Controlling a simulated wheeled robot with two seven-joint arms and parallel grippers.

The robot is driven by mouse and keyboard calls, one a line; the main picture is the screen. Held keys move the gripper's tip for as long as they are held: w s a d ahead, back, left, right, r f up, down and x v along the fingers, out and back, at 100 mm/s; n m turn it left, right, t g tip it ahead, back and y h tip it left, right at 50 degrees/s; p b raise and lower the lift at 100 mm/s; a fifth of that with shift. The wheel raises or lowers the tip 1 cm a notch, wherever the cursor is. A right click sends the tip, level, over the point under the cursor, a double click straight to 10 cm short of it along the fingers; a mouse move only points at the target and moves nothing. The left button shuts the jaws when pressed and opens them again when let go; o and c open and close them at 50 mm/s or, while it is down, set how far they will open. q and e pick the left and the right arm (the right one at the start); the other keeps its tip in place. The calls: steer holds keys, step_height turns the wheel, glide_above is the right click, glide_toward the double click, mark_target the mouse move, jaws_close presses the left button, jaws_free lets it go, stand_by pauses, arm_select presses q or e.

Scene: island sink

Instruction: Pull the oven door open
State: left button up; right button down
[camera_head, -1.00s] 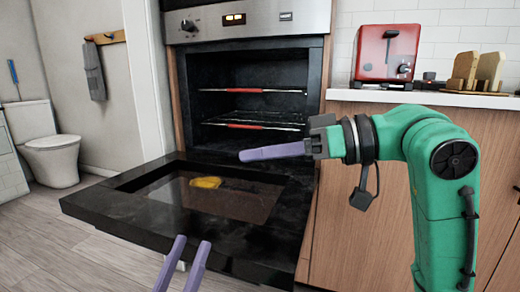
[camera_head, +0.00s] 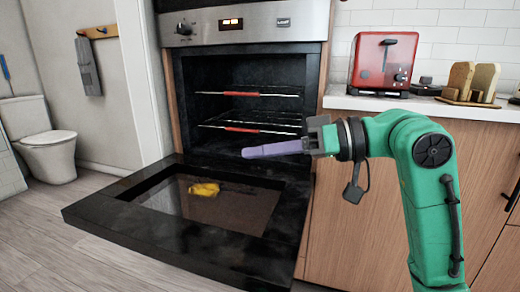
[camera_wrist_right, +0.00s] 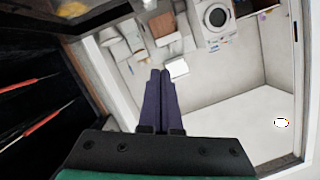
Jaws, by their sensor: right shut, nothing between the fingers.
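The oven door (camera_head: 150,226) is folded down and lies about level in front of the oven, its dark glass panel facing up. The oven cavity (camera_head: 215,78) stands open behind it. My right gripper (camera_head: 246,153) is above the door's right rear part, in front of the cavity, fingers pointing left. It is shut and empty, apart from the door in the head view. In the right wrist view its purple fingers (camera_wrist_right: 160,75) are together, with the dark cavity at the left. My left gripper is out of view.
Two racks with red front strips (camera_head: 242,93) are in the cavity. A yellow item (camera_head: 203,189) shows at the door's glass. A red toaster (camera_head: 382,62) and bread slices (camera_head: 470,82) stand on the right counter (camera_head: 420,104). The floor at left (camera_head: 60,262) is clear.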

stand_by(0.3)
